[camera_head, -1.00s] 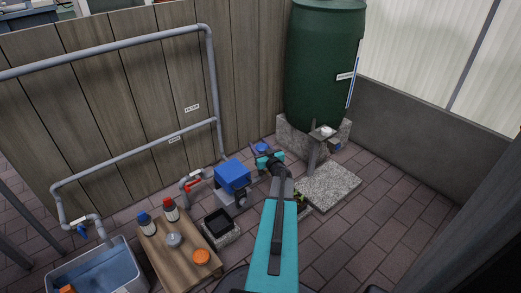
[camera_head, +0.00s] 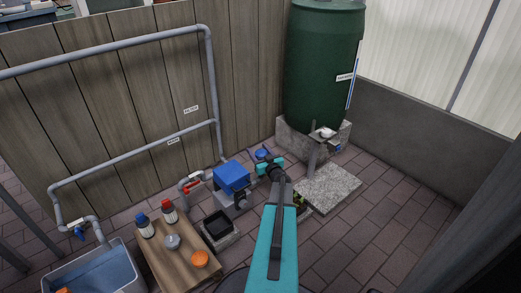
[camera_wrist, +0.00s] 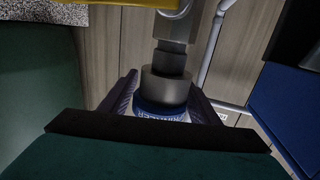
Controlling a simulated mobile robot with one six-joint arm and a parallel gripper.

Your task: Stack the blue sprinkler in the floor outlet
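The blue sprinkler (camera_head: 262,154) shows in the head view just beyond my gripper (camera_head: 268,163), between the blue pump and the green tank. In the wrist view my gripper (camera_wrist: 163,105) has its dark fingers on both sides of the sprinkler's blue ribbed ring (camera_wrist: 162,111); they look closed on it. A grey round collar (camera_wrist: 164,88) and stepped metal parts line up with the ring, with a yellowish piece (camera_wrist: 168,3) at the top edge. The floor outlet cannot be told clearly, nor whether the sprinkler touches it.
The blue pump (camera_head: 232,178) stands close left of my gripper. The green tank (camera_head: 323,65) on its concrete block and a slab (camera_head: 330,188) are to the right. Paving at right is clear.

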